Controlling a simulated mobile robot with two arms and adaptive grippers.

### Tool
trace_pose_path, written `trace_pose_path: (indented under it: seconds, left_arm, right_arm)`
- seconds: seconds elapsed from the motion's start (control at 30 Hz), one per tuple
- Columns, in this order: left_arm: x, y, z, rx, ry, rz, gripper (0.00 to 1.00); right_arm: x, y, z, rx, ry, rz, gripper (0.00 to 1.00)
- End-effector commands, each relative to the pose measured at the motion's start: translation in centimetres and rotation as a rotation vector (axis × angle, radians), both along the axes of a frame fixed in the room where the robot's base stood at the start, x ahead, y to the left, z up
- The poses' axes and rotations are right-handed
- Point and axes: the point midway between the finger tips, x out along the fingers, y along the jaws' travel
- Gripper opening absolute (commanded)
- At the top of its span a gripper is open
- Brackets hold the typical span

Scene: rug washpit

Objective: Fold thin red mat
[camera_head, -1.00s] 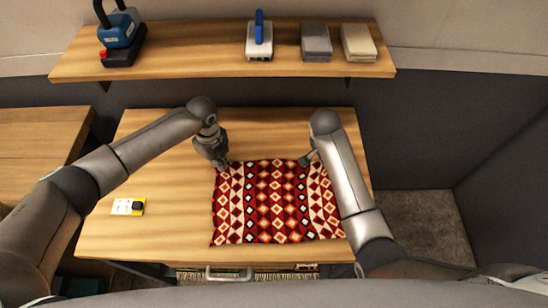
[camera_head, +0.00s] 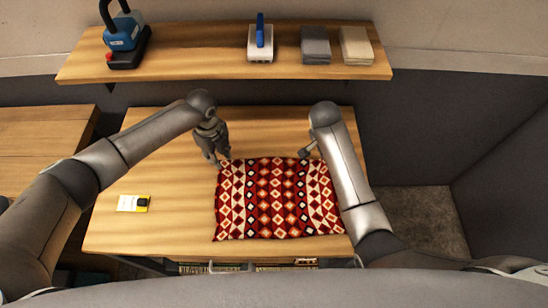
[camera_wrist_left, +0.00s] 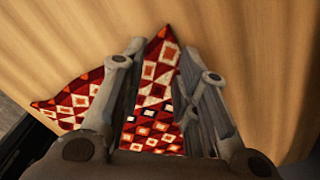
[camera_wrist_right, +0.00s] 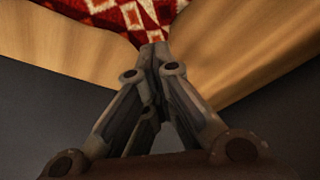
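The thin red mat (camera_head: 278,200), patterned with white, orange and black diamonds, lies spread on the wooden table, its far right part partly hidden by my right arm. My left gripper (camera_head: 222,161) is at its far left corner. In the left wrist view the left gripper (camera_wrist_left: 162,48) is open, with the mat's pointed corner (camera_wrist_left: 160,62) showing between its fingers. My right gripper (camera_head: 304,153) is at the far edge, towards the right. In the right wrist view its fingertips (camera_wrist_right: 153,48) are together on a mat corner (camera_wrist_right: 145,20), which narrows into them.
A yellow and white card-like item with a black part (camera_head: 133,203) lies on the table's left. The table left of the mat is mostly clear.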

Motion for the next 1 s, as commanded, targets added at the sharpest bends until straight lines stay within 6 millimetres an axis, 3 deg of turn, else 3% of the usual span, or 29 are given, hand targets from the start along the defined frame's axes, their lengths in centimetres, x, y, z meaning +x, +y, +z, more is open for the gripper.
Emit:
trace_pose_path:
  seconds: [0.03,0.13,0.37,0.8,1.0]
  left_arm:
    - [0.0,-0.01,0.01,0.0,0.0,0.0,0.4]
    - [0.01,-0.01,0.01,0.0,0.0,0.0,0.52]
    - [0.0,0.0,0.01,0.0,0.0,0.0,0.54]
    - [0.0,0.0,0.0,0.0,0.0,0.0,0.54]
    - [-0.01,0.01,0.0,0.0,0.0,0.0,0.54]
  right_arm:
    - [0.01,0.02,0.02,0.0,0.0,0.0,0.0]
    - [0.01,0.02,0.02,0.001,-0.001,0.0,0.0]
    - [0.02,0.02,0.02,0.001,-0.001,0.0,0.0]
    - [0.01,0.02,0.02,0.0,0.0,0.0,0.54]
    - [0.01,0.02,0.01,0.0,0.0,0.0,0.54]
